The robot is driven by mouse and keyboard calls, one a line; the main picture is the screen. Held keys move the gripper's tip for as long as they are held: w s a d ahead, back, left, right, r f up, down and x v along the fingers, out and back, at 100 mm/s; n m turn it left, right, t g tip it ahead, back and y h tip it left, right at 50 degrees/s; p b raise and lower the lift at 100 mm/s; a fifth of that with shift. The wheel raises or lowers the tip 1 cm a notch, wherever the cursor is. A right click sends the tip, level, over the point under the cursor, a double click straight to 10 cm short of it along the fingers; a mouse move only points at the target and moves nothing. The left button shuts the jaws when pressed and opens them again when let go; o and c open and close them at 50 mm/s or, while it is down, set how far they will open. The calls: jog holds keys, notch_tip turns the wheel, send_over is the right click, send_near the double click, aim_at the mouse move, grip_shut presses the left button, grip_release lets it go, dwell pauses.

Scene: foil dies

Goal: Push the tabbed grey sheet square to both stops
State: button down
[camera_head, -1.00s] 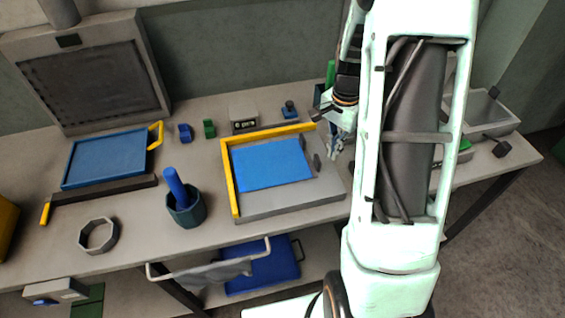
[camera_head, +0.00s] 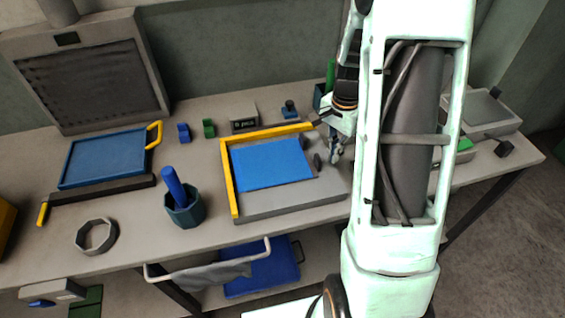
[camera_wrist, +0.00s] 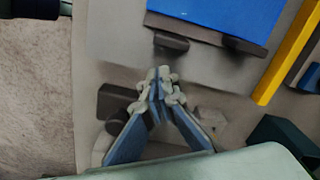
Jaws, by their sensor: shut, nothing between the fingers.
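The sheet (camera_head: 268,163) looks blue on top rather than grey. It lies on a grey plate (camera_head: 300,203), close to two yellow stops, one along the back (camera_head: 268,133) and one on the left (camera_head: 230,180). I cannot tell whether it touches them squarely. Dark grey tabs show along its edge in the wrist view, one at the middle (camera_wrist: 171,42) and one farther right (camera_wrist: 243,45). My gripper (camera_head: 335,154) is shut and empty, to the right of the sheet and apart from it. Its closed fingertips (camera_wrist: 158,74) show below the tabs in the wrist view.
A dark block (camera_wrist: 116,101) is just left of my fingertips in the wrist view. A small labelled box (camera_head: 243,119) stands behind the back stop. A dark green cup (camera_head: 186,209) stands left of the plate. A blue tray (camera_head: 104,158) lies farther left.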

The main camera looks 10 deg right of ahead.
aim_at(317, 158)
jog(key=shift+a, duration=0.15)
dwell(0.4)
jog(key=shift+s+a+p, duration=0.1)
jog(key=shift+a+p, duration=0.2)
jog(key=shift+a, duration=2.2)
jog(key=shift+d, duration=0.15)
jog(key=shift+d, duration=0.5)
notch_tip(317, 158, up, 8)
jog(key=p, duration=0.6)
jog(key=shift+r, duration=0.1)
